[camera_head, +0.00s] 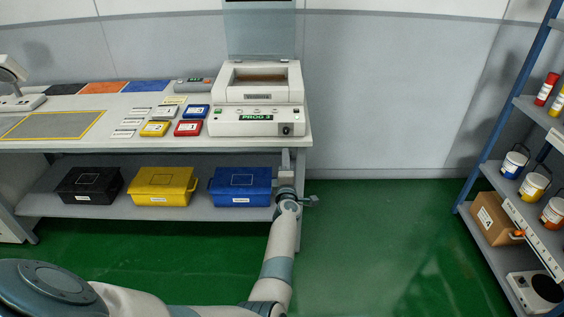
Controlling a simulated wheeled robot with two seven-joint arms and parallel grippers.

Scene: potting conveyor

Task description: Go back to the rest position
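My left arm comes in from the lower left, and its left gripper (312,201) is in front of the workbench's right end, just right of the blue box (240,187). The gripper looks small and is seen from behind, so I cannot tell whether its fingers are open or shut. No held object shows at it. I cannot tell whether it touches the bench frame. My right gripper is not in view.
The workbench (150,147) carries a white machine (257,110) and small coloured cases. Black (90,186) and yellow (163,187) boxes stand on its lower shelf. A shelving rack (490,166) with cans stands at right. The green floor (385,245) between is clear.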

